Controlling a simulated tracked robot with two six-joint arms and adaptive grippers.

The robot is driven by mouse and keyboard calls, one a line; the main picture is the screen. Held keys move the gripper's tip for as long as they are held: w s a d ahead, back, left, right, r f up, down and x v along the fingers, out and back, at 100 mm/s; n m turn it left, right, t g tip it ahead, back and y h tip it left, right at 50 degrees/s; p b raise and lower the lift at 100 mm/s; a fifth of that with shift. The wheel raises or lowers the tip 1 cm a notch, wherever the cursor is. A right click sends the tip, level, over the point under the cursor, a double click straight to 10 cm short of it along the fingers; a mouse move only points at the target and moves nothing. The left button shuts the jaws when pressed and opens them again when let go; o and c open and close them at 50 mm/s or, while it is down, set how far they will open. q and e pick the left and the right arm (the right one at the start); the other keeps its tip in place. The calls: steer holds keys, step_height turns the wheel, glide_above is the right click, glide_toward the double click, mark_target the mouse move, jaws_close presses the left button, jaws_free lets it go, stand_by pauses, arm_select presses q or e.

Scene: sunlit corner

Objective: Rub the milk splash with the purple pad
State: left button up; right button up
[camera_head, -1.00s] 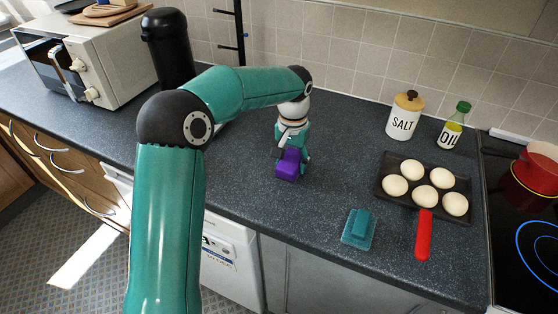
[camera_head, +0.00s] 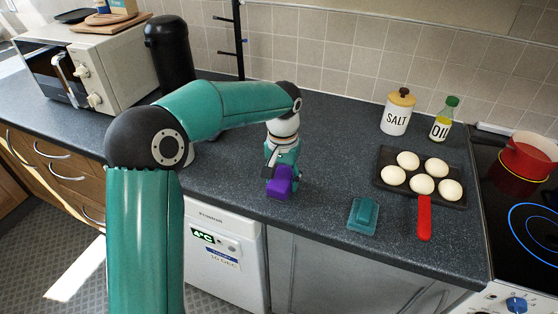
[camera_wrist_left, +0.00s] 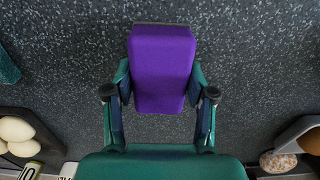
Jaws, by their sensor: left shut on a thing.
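My left gripper (camera_head: 281,176) is shut on the purple pad (camera_head: 280,187), low over the dark speckled counter near its front edge. In the left wrist view the purple pad (camera_wrist_left: 162,65) sits between the two fingers and juts out past them. I cannot tell whether its underside touches the counter. No milk splash shows in either view; the pad or my arm may hide it. My right gripper is not in view.
A teal pad (camera_head: 363,215) lies to the right, beside a dark tray (camera_head: 447,198) of pale round buns with a red handle (camera_head: 424,218). Salt jar (camera_head: 397,112), oil bottle (camera_head: 443,119) and a red pot (camera_head: 527,157) on the hob stand beyond.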

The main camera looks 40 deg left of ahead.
arm_select(q)
steer(key=r+p, duration=0.1)
steer(key=r, duration=0.1)
steer(key=shift+s+r+p, duration=0.2)
steer(key=shift+r+p, duration=0.15)
steer(key=shift+w+r+p, duration=0.1)
steer(key=shift+r+p, duration=0.15)
steer(key=shift+p, duration=0.1)
step_height(320, 180, up, 5)
steer(key=p, duration=0.4)
steer(key=shift+f, duration=0.1)
